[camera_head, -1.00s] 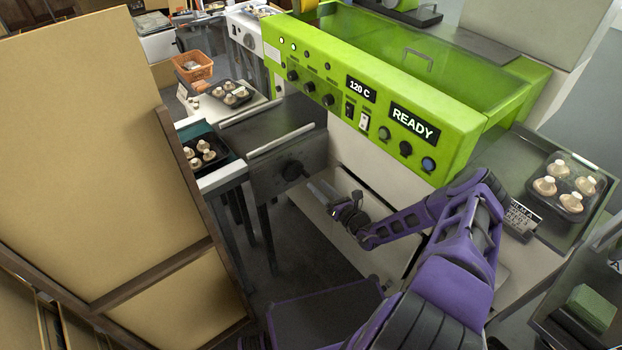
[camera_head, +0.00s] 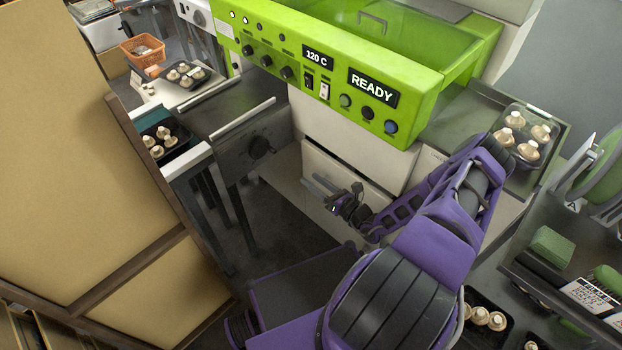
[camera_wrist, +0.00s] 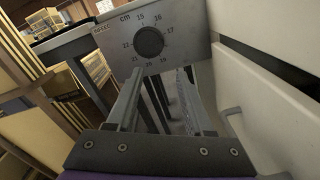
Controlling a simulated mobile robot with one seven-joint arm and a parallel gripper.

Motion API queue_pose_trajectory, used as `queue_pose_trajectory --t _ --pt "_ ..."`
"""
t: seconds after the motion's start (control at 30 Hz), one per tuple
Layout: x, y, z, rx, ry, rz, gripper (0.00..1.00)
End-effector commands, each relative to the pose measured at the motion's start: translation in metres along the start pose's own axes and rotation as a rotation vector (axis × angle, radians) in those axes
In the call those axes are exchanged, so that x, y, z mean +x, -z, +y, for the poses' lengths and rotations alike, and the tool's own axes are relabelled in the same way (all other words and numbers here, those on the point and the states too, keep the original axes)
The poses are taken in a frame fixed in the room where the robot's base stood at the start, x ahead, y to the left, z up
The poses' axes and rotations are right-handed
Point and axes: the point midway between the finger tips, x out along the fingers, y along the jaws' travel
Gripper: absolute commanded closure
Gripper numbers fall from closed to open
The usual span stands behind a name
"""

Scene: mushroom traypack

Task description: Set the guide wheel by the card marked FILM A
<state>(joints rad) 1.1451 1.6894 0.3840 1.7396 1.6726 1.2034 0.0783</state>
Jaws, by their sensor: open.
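The guide wheel is a dark round knob (camera_head: 259,147) on the front of the grey metal table at the green machine's left. In the wrist view the wheel (camera_wrist: 149,42) sits on a plate marked "cm", with numbers around it including 15, 16, 17 and 22. I cannot make out a pointer. My gripper (camera_head: 316,184) is open and empty, low in front of the white cabinet and right of the wheel. In the wrist view its fingers (camera_wrist: 161,76) reach towards the plate, apart from the wheel. The FILM A card cannot be made out now; my arm covers its earlier spot.
The green machine (camera_head: 330,60) reads 120 C and READY. A mushroom tray (camera_head: 528,158) stands on its right-hand table. A printed card (camera_head: 588,293), too small to read surely, lies at right near a green block (camera_head: 552,246). A tan panel (camera_head: 75,150) fills the left.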

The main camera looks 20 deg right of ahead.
Motion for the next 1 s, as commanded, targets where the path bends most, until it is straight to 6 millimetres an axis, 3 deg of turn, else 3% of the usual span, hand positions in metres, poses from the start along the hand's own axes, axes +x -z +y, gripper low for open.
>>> queue_pose_trajectory --t 0.23,0.57,1.0 --pt "0.004 0.01 -0.003 0.182 -0.01 0.006 0.48" --pt "0.015 0.001 0.001 0.316 -0.003 0.001 0.48" --pt "0.105 0.002 0.001 0.313 -0.003 0.001 0.48"
